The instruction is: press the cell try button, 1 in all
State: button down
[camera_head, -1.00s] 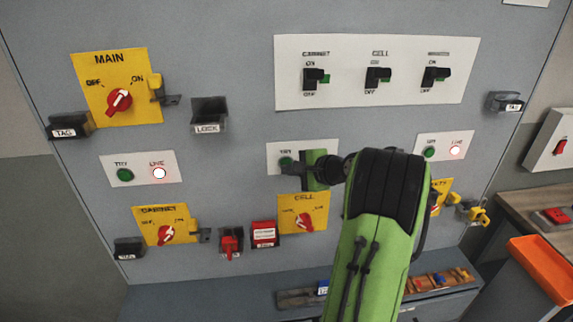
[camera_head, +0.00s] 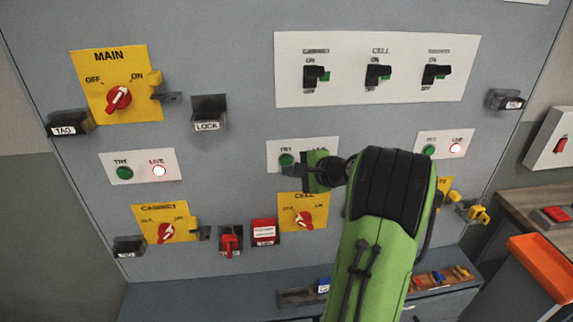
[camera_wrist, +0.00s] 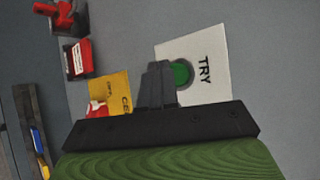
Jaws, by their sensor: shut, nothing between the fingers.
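The cell try button (camera_head: 286,160) is a green round button on a white plate (camera_head: 275,148) marked TRY, just above the yellow CELL switch plate (camera_head: 290,208). In the wrist view the green button (camera_wrist: 181,73) shows just right of my fingertips, partly covered by them. My gripper (camera_head: 290,170) is shut and empty, its tips at the lower edge of the button; the wrist view also shows the shut fingers (camera_wrist: 157,82). I cannot tell whether they touch the button. The right part of the plate is hidden behind my gripper.
Another try button (camera_head: 125,173) with a lit LIVE lamp (camera_head: 159,171) is at left; a third (camera_head: 430,151) is at right. The breaker panel (camera_head: 375,97) is above. A red tag box (camera_head: 263,232) and a red padlock (camera_head: 229,240) sit below left. A shelf (camera_head: 220,290) runs below.

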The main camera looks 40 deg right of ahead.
jog(key=s+a+b, duration=0.1)
jog(key=s, duration=0.1)
jog(key=s+a, duration=0.2)
jog(key=shift+b, duration=0.35)
jog(key=shift+d, duration=0.1)
dwell(0.7)
jog(key=s+a+n+g, duration=0.1)
jog(key=a+n+g, duration=0.2)
jog(key=a+n, duration=0.5)
jog(key=s+a+n+g, duration=0.2)
jog(key=a+n, duration=0.2)
jog(key=a, duration=0.8)
jog(key=s+a+f+n, duration=0.1)
jog(key=s+a+n, duration=0.1)
jog(key=s, duration=0.3)
jog(key=s+a+n+g, duration=0.1)
jog(key=s+n, duration=0.2)
jog(key=s, duration=0.2)
jog(key=s+a+f+n+g+h, duration=0.1)
jog(key=s+a+n, duration=0.1)
jog(key=s, duration=0.3)
jog(key=shift+a+f+n, duration=0.3)
jog(key=shift+a+n, duration=0.05)
jog(key=shift+n, duration=0.45)
